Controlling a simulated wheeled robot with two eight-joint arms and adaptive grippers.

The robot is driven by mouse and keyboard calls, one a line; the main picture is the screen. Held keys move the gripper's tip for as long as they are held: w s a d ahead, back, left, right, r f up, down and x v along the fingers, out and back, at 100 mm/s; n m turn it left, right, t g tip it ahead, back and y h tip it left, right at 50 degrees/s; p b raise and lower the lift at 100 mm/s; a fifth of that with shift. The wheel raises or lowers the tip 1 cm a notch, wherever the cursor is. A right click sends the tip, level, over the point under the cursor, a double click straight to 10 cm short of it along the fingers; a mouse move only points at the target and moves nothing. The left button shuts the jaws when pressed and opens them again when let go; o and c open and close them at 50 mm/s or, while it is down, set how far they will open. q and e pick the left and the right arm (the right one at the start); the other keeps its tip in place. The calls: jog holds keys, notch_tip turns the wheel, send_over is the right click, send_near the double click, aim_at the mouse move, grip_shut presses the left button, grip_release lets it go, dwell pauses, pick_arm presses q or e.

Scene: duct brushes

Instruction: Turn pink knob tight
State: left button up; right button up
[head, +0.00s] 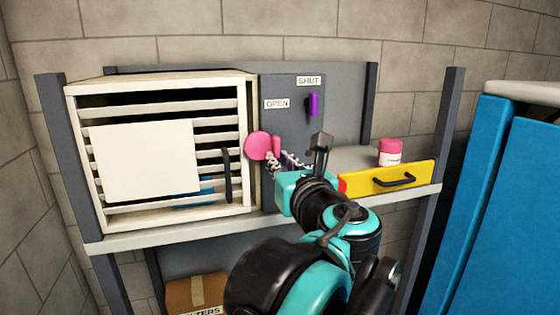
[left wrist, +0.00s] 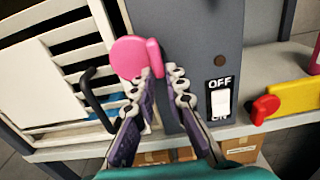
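The pink knob (head: 258,146) is a round disc with a raised bar, on the grey panel just right of the white louvred door. It also shows in the left wrist view (left wrist: 128,58). My left gripper (left wrist: 163,72) has its two fingers apart, with the tips at the knob's right edge and the bar near the gap between them. Part of the knob's lower edge is behind the left finger. I cannot tell whether a finger touches it. In the head view the left gripper (head: 280,160) is partly hidden by its own wrist. My right gripper is not in view.
A purple lever (head: 313,103) sits between OPEN and SHUT labels. A white OFF/ON switch (left wrist: 222,102) is right of the gripper. The black door handle (head: 227,175) is close left.

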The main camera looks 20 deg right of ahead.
pick_arm(q)
jog(key=o, duration=0.3)
jog(key=s, duration=1.2)
jog(key=shift+d, duration=0.15)
